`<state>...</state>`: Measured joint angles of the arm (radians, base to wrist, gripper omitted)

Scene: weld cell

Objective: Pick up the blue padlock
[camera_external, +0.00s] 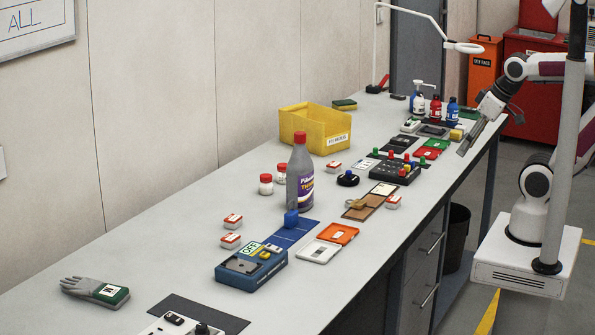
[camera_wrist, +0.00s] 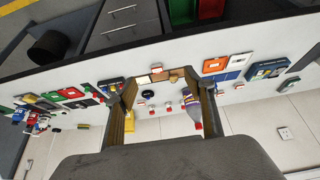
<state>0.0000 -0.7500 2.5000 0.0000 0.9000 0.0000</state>
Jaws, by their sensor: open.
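The blue padlock (camera_external: 291,218) looks like a small blue block on a blue mat (camera_external: 289,236), just in front of a grey bottle with a red cap. In the wrist view the blue mat (camera_wrist: 233,75) shows right of my fingers, and the padlock is too small to make out there. My gripper (camera_external: 464,150) is open and empty, over the front edge of the bench at its far right part, well away from the padlock. In the wrist view my gripper (camera_wrist: 160,80) has its two fingers spread wide.
The grey bottle (camera_external: 300,175) stands tall close behind the padlock. A blue boxed device (camera_external: 251,268), an orange tray (camera_external: 338,233) and a brown mat (camera_external: 362,208) lie around it. A yellow bin (camera_external: 315,128) stands farther back.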

